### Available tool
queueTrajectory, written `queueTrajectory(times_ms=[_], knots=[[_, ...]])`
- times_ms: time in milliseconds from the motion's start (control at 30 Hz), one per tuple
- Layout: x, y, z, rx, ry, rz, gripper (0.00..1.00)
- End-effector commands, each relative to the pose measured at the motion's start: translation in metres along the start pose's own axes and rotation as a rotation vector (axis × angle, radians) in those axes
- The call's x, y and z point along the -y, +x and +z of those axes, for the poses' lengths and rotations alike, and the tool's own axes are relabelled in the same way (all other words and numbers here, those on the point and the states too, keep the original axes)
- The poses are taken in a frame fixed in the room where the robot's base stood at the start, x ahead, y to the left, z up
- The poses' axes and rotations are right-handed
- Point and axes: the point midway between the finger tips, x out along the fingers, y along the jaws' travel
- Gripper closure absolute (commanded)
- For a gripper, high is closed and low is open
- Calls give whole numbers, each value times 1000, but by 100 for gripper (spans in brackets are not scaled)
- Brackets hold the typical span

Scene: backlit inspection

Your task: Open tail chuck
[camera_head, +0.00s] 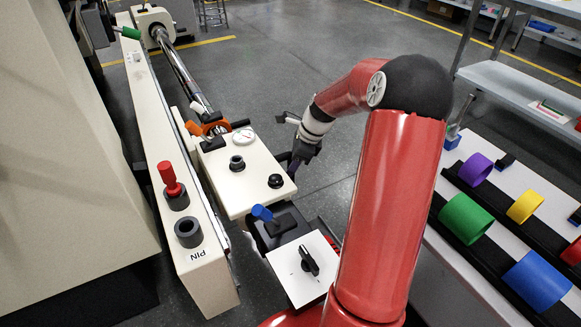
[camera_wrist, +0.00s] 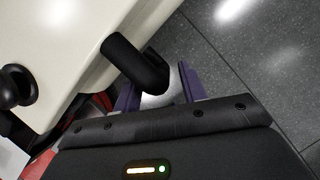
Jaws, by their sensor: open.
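The cream tailstock box (camera_head: 238,178) stands in the middle of the head view, with a dial gauge (camera_head: 243,135) and black knobs on top. An orange chuck-like part (camera_head: 211,127) with a black lever sits at its far end, by the steel bar (camera_head: 182,72). In the wrist view a bent black handle (camera_wrist: 131,60) comes out of the side of the cream box (camera_wrist: 75,35). My gripper (camera_wrist: 158,88) is open, its purple fingers on either side of the handle's end. Whether they touch it is unclear. In the head view my gripper (camera_head: 298,160) is beside the box's right side, its fingers mostly hidden.
A long cream rail (camera_head: 160,150) with a red-handled pin (camera_head: 172,182) and a PIN socket runs along the left. A blue-handled clamp (camera_head: 262,213) and a switch panel (camera_head: 306,268) are nearby. Coloured rings on a rack (camera_head: 466,218) stand right. Open floor lies beyond.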

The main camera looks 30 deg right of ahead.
Motion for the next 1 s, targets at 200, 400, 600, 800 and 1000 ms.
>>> queueTrajectory(times_ms=[200, 400, 600, 800, 1000], knots=[[0, 14, 0, 0, -1, 1, 59], [0, 14, 1, 0, -1, 0, 59], [0, 14, 1, 0, -2, 0, 82], [0, 14, 0, 0, -2, 0, 100], [0, 13, 1, 0, -2, 0, 100]])
